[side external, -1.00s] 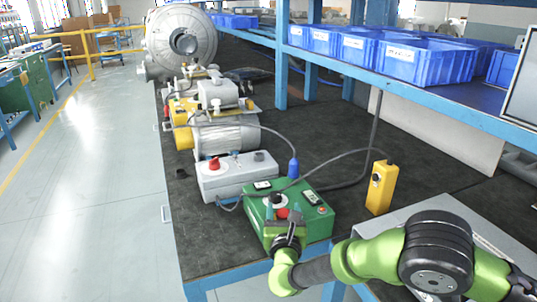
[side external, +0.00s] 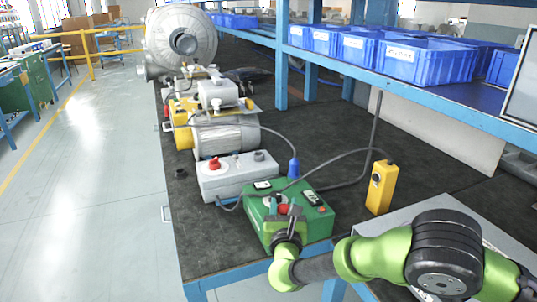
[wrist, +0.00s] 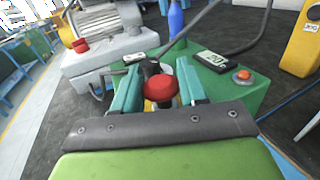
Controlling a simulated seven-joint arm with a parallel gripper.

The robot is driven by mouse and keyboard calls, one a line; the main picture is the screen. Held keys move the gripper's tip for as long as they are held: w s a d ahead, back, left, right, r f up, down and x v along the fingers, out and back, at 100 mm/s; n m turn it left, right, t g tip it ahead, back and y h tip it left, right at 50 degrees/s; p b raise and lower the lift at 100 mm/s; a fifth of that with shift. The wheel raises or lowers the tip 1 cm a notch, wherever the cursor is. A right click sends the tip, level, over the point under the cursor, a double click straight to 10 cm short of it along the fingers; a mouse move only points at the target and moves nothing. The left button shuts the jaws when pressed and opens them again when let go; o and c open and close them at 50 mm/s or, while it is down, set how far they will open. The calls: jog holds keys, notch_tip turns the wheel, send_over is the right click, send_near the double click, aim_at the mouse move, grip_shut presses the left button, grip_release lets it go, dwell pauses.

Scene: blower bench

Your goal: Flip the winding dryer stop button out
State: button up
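The green control box (side external: 318,227) sits at the near end of the dark bench. It carries a red mushroom button (wrist: 161,88), a black knob (wrist: 150,67) behind it and a small orange-red button (wrist: 242,75) on the right. No label tells which is the winding dryer stop. My gripper (wrist: 158,80) is open, with one teal finger on each side of the red mushroom button. A narrow gap shows at its left; contact at its right cannot be told. In the side view the gripper (side external: 280,212) partly hides the red button (side external: 283,208).
A grey box with a red knob (side external: 235,181) stands behind the green box. A yellow pendant box (side external: 381,188) stands to the right, with cables across the bench. Motors (side external: 225,137) line the back. Blue bins (side external: 425,62) sit on the shelf above.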

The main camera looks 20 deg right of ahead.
jog(key=shift+o, duration=1.3)
jog(key=shift+r, duration=0.15)
jog(key=v, duration=1.6)
jog(key=shift+s+a, duration=0.2)
jog(key=shift+s, duration=0.15)
